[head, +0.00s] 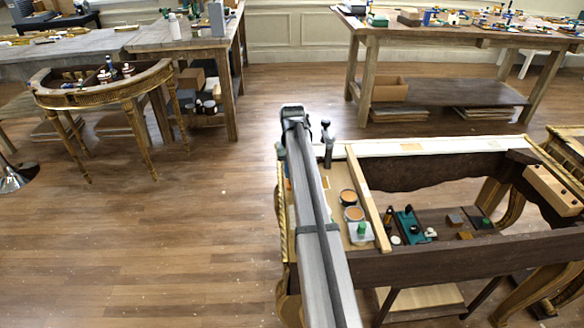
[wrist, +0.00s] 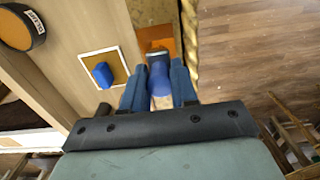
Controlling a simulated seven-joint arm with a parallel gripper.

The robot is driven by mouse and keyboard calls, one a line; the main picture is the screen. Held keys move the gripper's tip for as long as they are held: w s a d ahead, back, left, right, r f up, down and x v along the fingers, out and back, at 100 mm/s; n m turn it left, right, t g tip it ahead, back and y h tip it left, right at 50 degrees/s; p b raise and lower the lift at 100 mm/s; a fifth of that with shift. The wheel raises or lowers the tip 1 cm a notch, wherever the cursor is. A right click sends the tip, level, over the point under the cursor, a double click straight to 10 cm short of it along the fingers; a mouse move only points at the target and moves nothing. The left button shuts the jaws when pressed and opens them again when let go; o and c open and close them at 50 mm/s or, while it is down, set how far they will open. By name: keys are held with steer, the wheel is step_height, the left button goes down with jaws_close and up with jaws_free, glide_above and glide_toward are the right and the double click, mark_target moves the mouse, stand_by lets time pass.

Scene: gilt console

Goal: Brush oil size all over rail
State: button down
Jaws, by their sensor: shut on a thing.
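My gripper (wrist: 160,66) shows in the wrist view, its two blue fingers shut on a brush (wrist: 158,80) with a blue handle and a dark metal-looking collar. The brush points away toward an ochre rail strip (wrist: 150,12). An orange patch (wrist: 168,45) lies at the brush's far end. I cannot tell whether the bristles touch it. A carved gilt edge (wrist: 188,40) runs along the strip's right side. A labelled tin with an orange top (wrist: 15,30) stands on the pale board to the left. In the head view my arm hides the fingers and brush.
In the head view, tins (head: 348,197) stand on the board beside my arm. The console frame (head: 460,247) is open to the right. A half-round gilt table (head: 95,97) stands left. Floor between is clear.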

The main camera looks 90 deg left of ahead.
steer(key=shift+d, duration=2.4)
steer(key=shift+a, duration=3.55)
steer(key=shift+w+a, duration=0.1)
steer(key=shift+a, duration=0.05)
steer(key=shift+w, duration=0.3)
steer(key=shift+d, duration=3.65)
steer(key=shift+a, duration=3.7)
steer(key=shift+d, duration=3.75)
step_height(320, 180, up, 8)
